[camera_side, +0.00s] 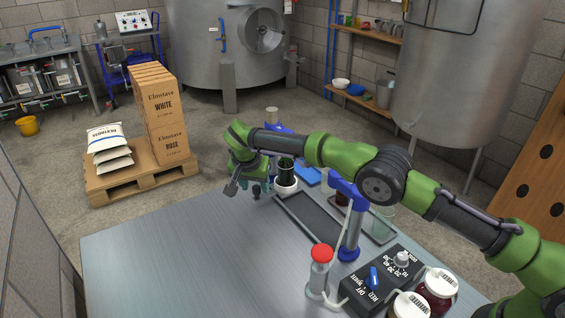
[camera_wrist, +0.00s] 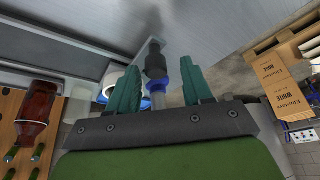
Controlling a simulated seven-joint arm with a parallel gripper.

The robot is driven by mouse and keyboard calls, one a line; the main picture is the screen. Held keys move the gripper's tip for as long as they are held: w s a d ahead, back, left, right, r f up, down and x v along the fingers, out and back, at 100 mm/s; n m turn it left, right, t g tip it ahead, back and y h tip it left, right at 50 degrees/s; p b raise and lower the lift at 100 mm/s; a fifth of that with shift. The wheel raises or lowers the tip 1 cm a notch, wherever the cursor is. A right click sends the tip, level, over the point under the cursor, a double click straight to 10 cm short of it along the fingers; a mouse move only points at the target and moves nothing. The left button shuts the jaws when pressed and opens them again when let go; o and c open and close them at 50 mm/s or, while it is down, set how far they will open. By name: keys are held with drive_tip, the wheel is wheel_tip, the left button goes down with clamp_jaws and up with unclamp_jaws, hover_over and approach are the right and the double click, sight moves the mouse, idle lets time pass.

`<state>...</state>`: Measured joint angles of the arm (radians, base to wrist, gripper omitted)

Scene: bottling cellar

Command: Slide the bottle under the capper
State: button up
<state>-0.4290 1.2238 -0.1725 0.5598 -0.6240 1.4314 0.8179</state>
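A black head on a grey shaft with a blue collar (camera_wrist: 157,66), apparently the capper, shows in the gap. The holder (camera_wrist: 114,80) shows partly behind the left finger. The capper's blue-and-grey top (camera_side: 273,118) rises behind my wrist.
A blue stand (camera_side: 348,220) rises beside the tray. The left of the metal table (camera_side: 190,265) is clear. A pallet of boxes (camera_side: 160,115) stands beyond.

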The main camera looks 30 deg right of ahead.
drive_tip(key=shift+r, duration=0.1)
drive_tip(key=v, duration=1.6)
drive_tip(key=shift+s+r, duration=0.15)
drive_tip(key=shift+r, duration=0.1)
drive_tip(key=shift+a, duration=0.1)
